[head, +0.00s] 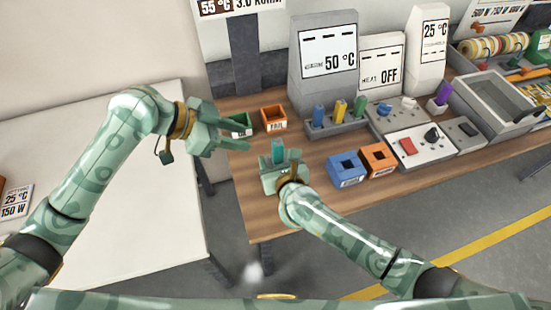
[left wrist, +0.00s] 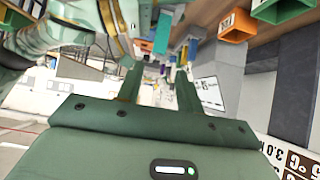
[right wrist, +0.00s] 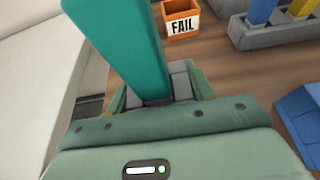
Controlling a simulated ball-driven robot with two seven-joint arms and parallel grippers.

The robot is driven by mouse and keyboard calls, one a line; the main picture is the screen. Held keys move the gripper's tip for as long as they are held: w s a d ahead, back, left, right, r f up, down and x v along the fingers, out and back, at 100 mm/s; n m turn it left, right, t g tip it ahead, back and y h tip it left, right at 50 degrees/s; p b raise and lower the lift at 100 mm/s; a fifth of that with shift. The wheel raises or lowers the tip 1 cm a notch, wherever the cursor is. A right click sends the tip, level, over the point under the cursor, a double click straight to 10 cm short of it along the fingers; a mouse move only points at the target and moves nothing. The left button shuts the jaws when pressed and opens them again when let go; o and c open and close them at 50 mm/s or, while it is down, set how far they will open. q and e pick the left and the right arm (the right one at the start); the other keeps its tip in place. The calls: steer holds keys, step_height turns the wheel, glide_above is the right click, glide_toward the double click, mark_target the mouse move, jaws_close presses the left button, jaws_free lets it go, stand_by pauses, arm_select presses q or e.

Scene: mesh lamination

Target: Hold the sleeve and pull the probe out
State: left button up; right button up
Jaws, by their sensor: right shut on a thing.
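My right gripper (head: 280,162) is shut on an upright teal piece (head: 278,150) above the front edge of the table. The teal piece also shows large in the right wrist view (right wrist: 130,45), rising from between the fingers. I cannot tell whether it is the sleeve, the probe or both together; no seam between them shows. My left gripper (head: 222,137) is open and empty, up and to the left of the teal piece and apart from it. Its two spread fingers show in the left wrist view (left wrist: 159,88), with nothing between them.
An orange FAIL box (head: 273,118) and a green box (head: 241,124) stand behind the grippers. A grey rack (head: 336,126) holds blue, yellow and green pieces. A blue box (head: 346,170) and an orange box (head: 379,159) stand to the right. A white table (head: 110,230) is clear at left.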

mark_target(278, 142)
stand_by(0.4)
